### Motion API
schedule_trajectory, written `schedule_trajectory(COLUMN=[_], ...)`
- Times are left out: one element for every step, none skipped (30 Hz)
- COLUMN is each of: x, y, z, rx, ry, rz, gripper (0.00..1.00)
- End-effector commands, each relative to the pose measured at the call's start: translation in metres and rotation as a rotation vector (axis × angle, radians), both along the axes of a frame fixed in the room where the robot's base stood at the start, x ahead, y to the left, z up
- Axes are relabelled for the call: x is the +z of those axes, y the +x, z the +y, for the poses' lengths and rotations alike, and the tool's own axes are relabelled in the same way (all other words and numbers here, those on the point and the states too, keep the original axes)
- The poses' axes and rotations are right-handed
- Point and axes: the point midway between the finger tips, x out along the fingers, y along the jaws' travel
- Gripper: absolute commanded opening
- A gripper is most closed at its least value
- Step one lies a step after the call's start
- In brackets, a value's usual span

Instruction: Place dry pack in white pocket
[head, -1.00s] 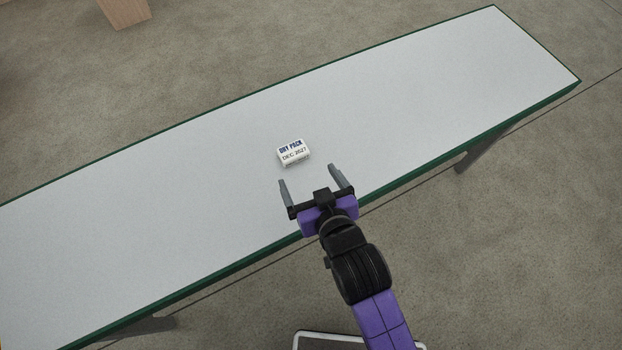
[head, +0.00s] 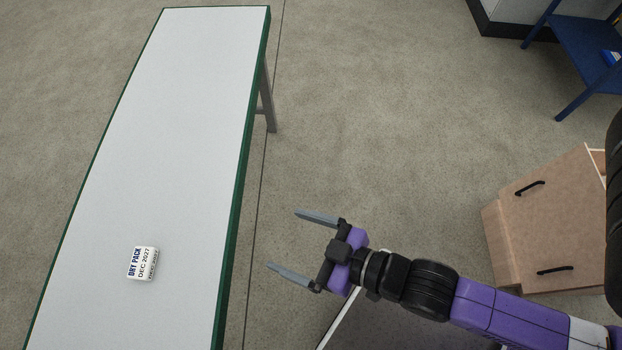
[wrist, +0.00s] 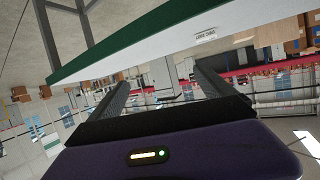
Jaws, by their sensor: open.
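The dry pack (head: 143,263) is a small white block with blue and dark lettering reading DRY PACK DEC 2027. It rests on the long white table (head: 185,130) with green edges, near the lower left of the head view. My gripper (head: 282,246) is open and empty, to the right of the table and off its edge, with its fingers pointing left toward the pack. In the wrist view the pack (wrist: 206,34) shows small at the table's edge, beyond my open fingers (wrist: 165,90). I see no white pocket that I can identify.
A wooden cabinet (head: 545,225) with black handles stands on the floor at the right. A blue shelf unit (head: 585,50) is at the top right. Open floor (head: 380,110) lies between the table and these. The table top around the pack is clear.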

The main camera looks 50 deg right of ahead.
Motion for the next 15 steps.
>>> schedule_trajectory(x=[0.009, 0.016, 0.025, 0.033, 0.039, 0.049, 0.055, 0.061, 0.068, 0.072, 0.077, 0.081, 0.084, 0.085, 0.087], y=[-0.020, -0.029, -0.041, -0.049, -0.056, -0.065, -0.071, -0.076, -0.082, -0.086, -0.088, -0.092, -0.093, -0.094, -0.096], z=[-0.014, -0.021, -0.028, -0.033, -0.038, -0.044, -0.047, -0.050, -0.054, -0.056, -0.058, -0.059, -0.060, -0.061, -0.062], rx=[-0.033, -0.050, -0.071, -0.086, -0.099, -0.116, -0.128, -0.138, -0.150, -0.158, -0.164, -0.170, -0.173, -0.176, -0.179], ry=[-0.003, -0.004, -0.005, -0.006, -0.008, -0.010, -0.013, -0.014, -0.017, -0.019, -0.020, -0.022, -0.022, -0.023, -0.024], rz=[-0.004, -0.012, -0.023, -0.032, -0.039, -0.049, -0.054, -0.061, -0.069, -0.074, -0.079, -0.083, -0.087, -0.089, -0.090], gripper=[0.93, 0.93, 0.93, 0.93, 0.93, 0.93, 0.93, 0.93, 0.93, 0.93, 0.93, 0.93, 0.87, 0.81, 0.73])
